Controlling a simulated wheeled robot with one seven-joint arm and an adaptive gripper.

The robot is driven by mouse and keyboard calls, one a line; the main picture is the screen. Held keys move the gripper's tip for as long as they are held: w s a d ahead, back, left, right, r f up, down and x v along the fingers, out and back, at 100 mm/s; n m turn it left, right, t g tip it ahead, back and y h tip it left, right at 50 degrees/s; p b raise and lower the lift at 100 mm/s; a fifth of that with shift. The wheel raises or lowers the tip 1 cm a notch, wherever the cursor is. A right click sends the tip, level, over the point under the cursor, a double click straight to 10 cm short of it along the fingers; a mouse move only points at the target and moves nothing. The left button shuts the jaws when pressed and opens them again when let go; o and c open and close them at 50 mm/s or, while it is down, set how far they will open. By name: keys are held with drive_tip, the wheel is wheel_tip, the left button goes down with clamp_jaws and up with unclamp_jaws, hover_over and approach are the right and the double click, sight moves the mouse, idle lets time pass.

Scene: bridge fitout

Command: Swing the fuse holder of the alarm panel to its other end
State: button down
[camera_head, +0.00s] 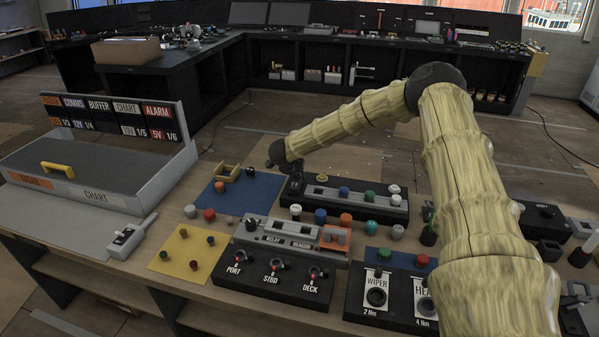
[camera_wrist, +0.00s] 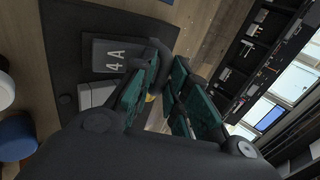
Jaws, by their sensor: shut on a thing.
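A black panel (camera_wrist: 68,67) lies under my gripper in the wrist view, with a dark block marked "4 A" (camera_wrist: 112,56) and a light grey block (camera_wrist: 95,95) on it. I take it as the alarm panel; its own name does not show. My gripper (camera_wrist: 167,68) has its green-padded fingers closed beside the 4 A block. The fuse holder between them is mostly hidden; a small yellow bit shows there. In the head view my gripper (camera_head: 292,170) is low at the left end of the black base (camera_head: 290,187), its fingertips hard to make out.
A grey rail with coloured caps (camera_head: 343,192) stands just right of my gripper. Loose caps, a blue mat (camera_head: 268,190) and a yellow mat (camera_head: 165,262) lie nearby. The RELAY/BEACON panel (camera_head: 280,285) is in front. An open label case (camera_head: 90,200) stands left.

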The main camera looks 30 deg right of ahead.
drive_tip(key=shift+w+d+r+b, duration=0.15)
drive_tip(key=shift+w+d+b, duration=0.25)
drive_tip(key=shift+w+d, duration=0.25)
drive_tip(key=shift+w+d+b, duration=0.1)
drive_tip(key=shift+w+b, duration=0.05)
drive_tip(key=shift+b, duration=0.2)
drive_tip(key=shift+d, duration=0.15)
drive_tip(key=c, duration=1.7)
unclamp_jaws()
drive_tip(key=shift+o, duration=1)
drive_tip(key=shift+d+f, duration=0.1)
drive_tip(key=shift+f, duration=0.1)
drive_tip(key=shift+w+f, duration=0.15)
drive_tip(key=shift+f, duration=0.2)
